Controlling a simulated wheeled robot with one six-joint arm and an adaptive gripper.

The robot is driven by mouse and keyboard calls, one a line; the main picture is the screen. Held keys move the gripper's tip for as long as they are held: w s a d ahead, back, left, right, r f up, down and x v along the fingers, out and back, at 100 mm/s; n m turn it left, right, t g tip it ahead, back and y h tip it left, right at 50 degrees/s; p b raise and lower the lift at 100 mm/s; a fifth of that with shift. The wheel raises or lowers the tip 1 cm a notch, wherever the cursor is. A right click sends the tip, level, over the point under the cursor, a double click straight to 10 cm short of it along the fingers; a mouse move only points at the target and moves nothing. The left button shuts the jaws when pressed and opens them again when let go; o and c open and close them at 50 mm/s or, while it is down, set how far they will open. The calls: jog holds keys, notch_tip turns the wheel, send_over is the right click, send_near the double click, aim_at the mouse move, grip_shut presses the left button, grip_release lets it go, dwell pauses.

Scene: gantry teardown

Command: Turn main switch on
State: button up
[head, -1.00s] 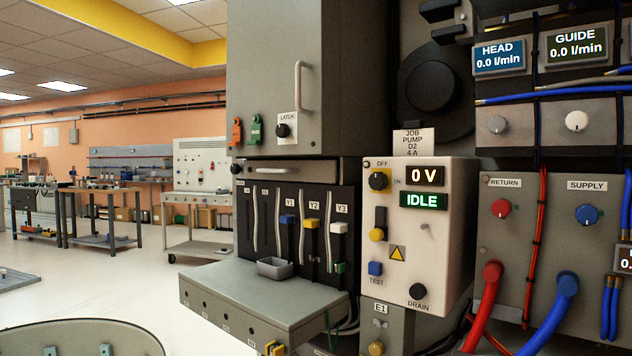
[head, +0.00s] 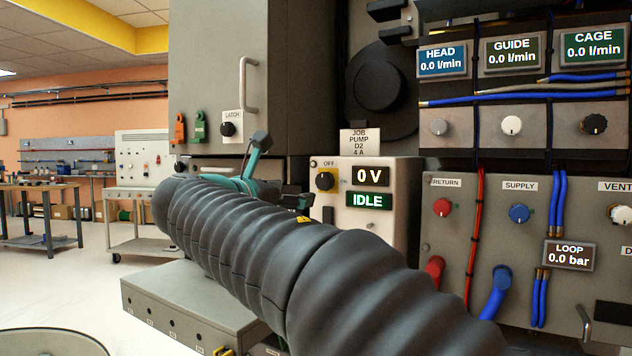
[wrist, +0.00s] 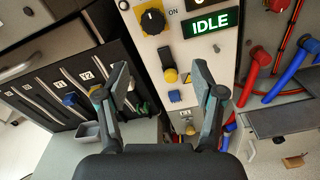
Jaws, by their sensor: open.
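The main switch is a black rotary knob on a yellow plate (head: 325,181), high on the left of a white control panel (head: 407,185). OFF is marked above it and ON to its right; its exact pointing is too small to tell. The panel displays read 0 V and IDLE (head: 369,201). In the wrist view the knob (wrist: 152,20) shows at the top, beyond my fingertips. My gripper (wrist: 162,76) is open and empty, apart from the panel. Its fingers frame the lower panel, with a black-and-yellow lever (wrist: 167,66) and a blue TEST button (wrist: 174,96) between them.
My arm hides the panel's lower part in the head view. A slotted black panel with levers (wrist: 60,85) and a grey tray (wrist: 88,130) lie left. Hoses, including a blue one (head: 497,290), hang at the right. A cabinet handle (head: 250,82) sticks out above left.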

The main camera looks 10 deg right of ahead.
aim_at(322, 182)
jog(key=shift+n, duration=0.3)
jog(key=x, duration=0.4)
jog(key=r+x, duration=0.1)
jog(key=x, duration=0.4)
jog(key=p+x, duration=0.1)
jog(key=x, duration=0.3)
jog(key=shift+w+a+r, duration=0.1)
jog(key=shift+w+r, duration=0.15)
jog(key=shift+w, duration=0.15)
jog(key=c, duration=1.1)
